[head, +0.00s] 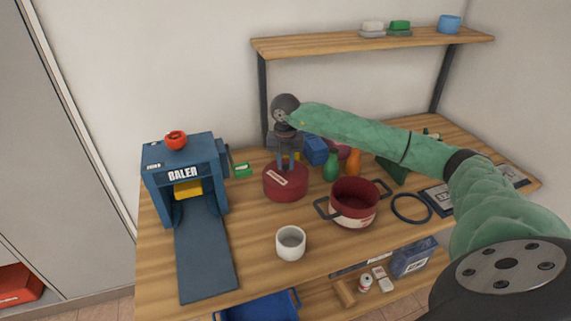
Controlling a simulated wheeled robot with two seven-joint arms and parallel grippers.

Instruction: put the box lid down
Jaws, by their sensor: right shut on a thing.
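A round dark red lid-like piece (285,184) with a pale label is at the middle of the workbench. My right gripper (288,163) points down and is shut on the top of this piece. The piece looks very close to the tabletop, but I cannot tell whether it rests on it. A dark red pot-like container (354,205) with two dark handles stands open just to its right. My left gripper is not in view.
A blue baler (183,165) with a dark ramp stands at the left. A white cup (291,243) stands in front of the red piece. Green (331,165) and orange (354,162) bottles stand behind. A dark ring (411,208) lies right of the pot. The wooden bench (257,225) is clear around the cup.

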